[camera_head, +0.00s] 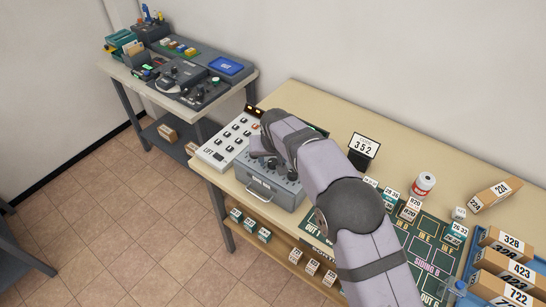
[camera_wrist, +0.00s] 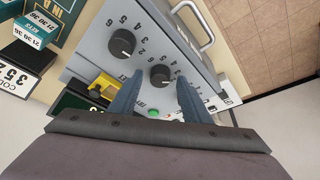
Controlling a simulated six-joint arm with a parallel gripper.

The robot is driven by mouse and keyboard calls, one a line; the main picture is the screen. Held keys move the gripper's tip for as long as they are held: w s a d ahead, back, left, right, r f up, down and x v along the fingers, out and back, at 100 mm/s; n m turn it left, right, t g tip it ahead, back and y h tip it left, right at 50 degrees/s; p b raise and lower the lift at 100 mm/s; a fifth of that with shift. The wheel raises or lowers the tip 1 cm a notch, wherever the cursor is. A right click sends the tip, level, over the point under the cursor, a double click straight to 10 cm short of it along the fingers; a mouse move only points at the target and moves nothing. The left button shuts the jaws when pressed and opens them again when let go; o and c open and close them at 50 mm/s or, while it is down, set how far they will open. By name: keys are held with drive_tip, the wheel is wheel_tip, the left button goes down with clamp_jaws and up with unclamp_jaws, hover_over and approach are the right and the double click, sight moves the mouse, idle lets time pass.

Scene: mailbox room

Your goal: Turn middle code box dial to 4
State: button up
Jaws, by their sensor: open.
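The code box (camera_head: 272,190) is a grey metal box with a front handle, on the table below my arm. In the wrist view its sloped panel (camera_wrist: 95,55) shows black round dials with numbers printed around them. One dial (camera_wrist: 160,76) lies between my gripper's fingertips, and another dial (camera_wrist: 122,43) is to its upper left. Any further dial is hidden behind my fingers. My gripper (camera_wrist: 160,80) is open, one finger on each side of the dial; I cannot tell if they touch it. The dial's pointer setting is too small to read. In the head view my arm hides most of the panel.
A yellow part (camera_wrist: 103,86) and a green button (camera_wrist: 153,113) are close to my fingers. A red-and-white can (camera_head: 424,184) and cartons are at right.

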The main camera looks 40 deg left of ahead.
drive_tip(key=shift+f, duration=0.1)
drive_tip(key=c, duration=1)
drive_tip(key=shift+c, duration=0.2)
drive_tip(key=shift+n, duration=0.3)
drive_tip(key=n, duration=0.1)
drive_tip(key=n+g+b, duration=0.1)
drive_tip(key=n, duration=0.1)
drive_tip(key=shift+w+f+y, duration=0.1)
drive_tip(key=shift+w+y, duration=0.1)
drive_tip(key=shift+y, duration=0.2)
drive_tip(key=shift+w+d+n+g+y+b, duration=0.1)
drive_tip(key=shift+n+g+y+b, duration=0.25)
drive_tip(key=shift+n, duration=0.7)
drive_tip(key=shift+n+g+y+b, duration=0.1)
drive_tip(key=shift+n+g, duration=0.45)
drive_tip(key=shift+n, duration=0.5)
